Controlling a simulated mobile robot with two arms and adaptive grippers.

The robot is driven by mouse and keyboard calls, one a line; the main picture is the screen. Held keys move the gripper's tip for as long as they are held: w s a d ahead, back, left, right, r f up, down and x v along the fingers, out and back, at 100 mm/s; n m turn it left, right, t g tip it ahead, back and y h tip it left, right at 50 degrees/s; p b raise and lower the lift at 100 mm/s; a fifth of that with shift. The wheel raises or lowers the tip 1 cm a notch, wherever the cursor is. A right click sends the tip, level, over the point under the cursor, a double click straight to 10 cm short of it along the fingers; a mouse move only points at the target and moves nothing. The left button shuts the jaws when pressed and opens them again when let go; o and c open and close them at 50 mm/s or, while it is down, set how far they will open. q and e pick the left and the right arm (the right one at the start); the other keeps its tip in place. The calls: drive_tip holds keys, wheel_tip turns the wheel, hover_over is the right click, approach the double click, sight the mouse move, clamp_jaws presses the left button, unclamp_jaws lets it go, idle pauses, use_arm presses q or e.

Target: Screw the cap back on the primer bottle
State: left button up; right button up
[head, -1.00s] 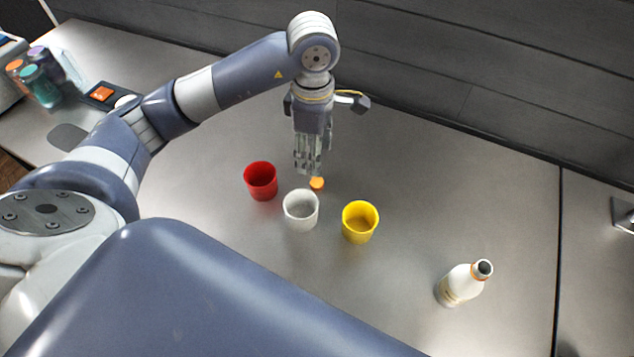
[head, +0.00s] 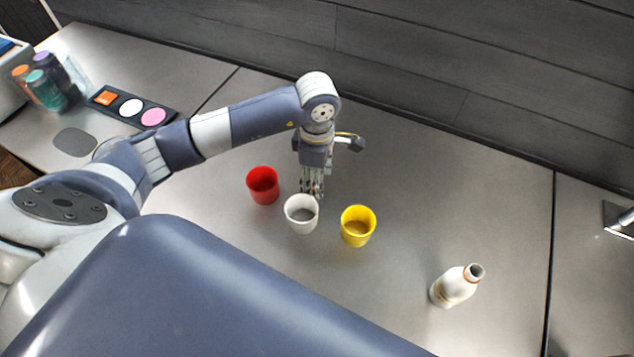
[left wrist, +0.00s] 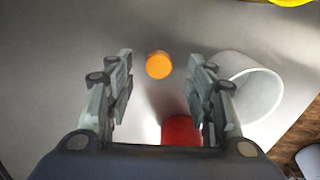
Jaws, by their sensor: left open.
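The primer bottle (head: 455,287) is white with an orange ring at its open, dark mouth. It stands upright and uncapped at the right of the table in the head view. The orange cap (left wrist: 159,65) lies on the table in the left wrist view, ahead of and between my fingers. In the head view the cap is hidden behind my left gripper (head: 312,190). That gripper points down behind the white cup. It is open and empty, and its fingers (left wrist: 160,95) straddle the line to the cap without touching it. My right gripper is not in view.
A white cup (head: 301,226), a red cup (head: 262,198) and a yellow cup (head: 357,240) stand close around the left gripper. A board with coloured patches (head: 131,107) and several bottles (head: 45,88) are at the far left. The table between the yellow cup and bottle is clear.

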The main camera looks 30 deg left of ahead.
use_arm(q)
drive_tip(key=shift+w+f, duration=0.1)
drive_tip(key=shift+f, duration=1.2)
drive_tip(key=shift+c, duration=0.3)
drive_tip(key=c, duration=0.7)
